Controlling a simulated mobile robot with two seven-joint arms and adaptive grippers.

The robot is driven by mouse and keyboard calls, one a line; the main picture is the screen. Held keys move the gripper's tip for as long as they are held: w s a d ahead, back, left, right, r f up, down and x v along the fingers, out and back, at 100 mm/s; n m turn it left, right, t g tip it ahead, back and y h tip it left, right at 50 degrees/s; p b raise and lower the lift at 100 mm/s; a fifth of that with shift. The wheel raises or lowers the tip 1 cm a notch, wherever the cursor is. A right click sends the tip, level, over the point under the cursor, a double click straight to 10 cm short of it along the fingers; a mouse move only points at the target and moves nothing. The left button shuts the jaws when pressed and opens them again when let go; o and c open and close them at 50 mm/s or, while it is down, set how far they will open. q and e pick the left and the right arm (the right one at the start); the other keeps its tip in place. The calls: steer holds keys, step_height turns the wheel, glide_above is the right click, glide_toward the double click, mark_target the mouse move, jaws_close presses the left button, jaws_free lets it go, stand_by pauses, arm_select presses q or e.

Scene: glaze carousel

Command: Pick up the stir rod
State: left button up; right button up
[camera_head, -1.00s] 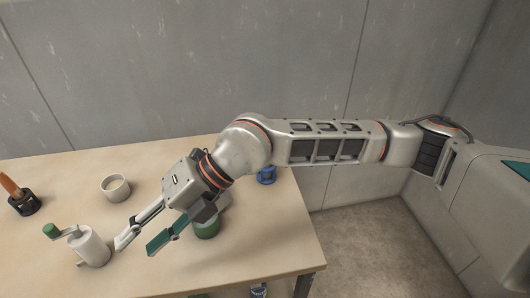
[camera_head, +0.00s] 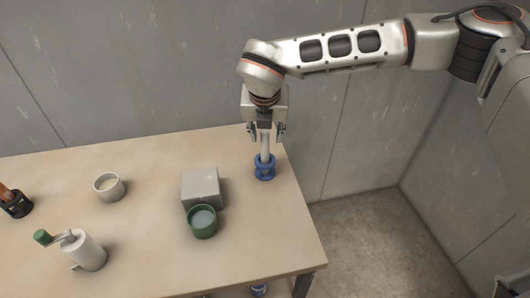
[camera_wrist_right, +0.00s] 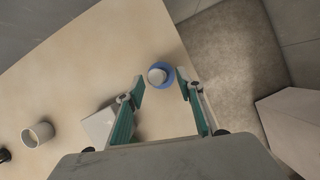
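A pale grey rod (camera_head: 265,147), which looks like the stir rod, stands upright in a blue holder (camera_head: 264,173) near the table's right end. In the right wrist view the rod's round top (camera_wrist_right: 156,76) shows inside the blue ring of the holder (camera_wrist_right: 165,66). My right gripper (camera_head: 266,132) points down over the holder, its fingers on either side of the rod's upper part. The wrist view shows the fingers (camera_wrist_right: 160,87) wide apart, with no contact on the rod visible. My left gripper is not in view.
A grey block (camera_head: 201,184) and a green cup (camera_head: 203,222) stand left of the holder. Further left are a white cup (camera_head: 109,187), a white grinder with a green knob (camera_head: 85,251) and a black holder (camera_head: 17,205) with a brown-handled item. The table's right edge is close.

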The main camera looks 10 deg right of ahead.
mark_target(265, 141)
steer(key=x, duration=0.4)
steer(key=shift+a+f, duration=0.1)
steer(key=shift+a, duration=0.1)
steer(key=shift+c, duration=0.4)
jaws_close()
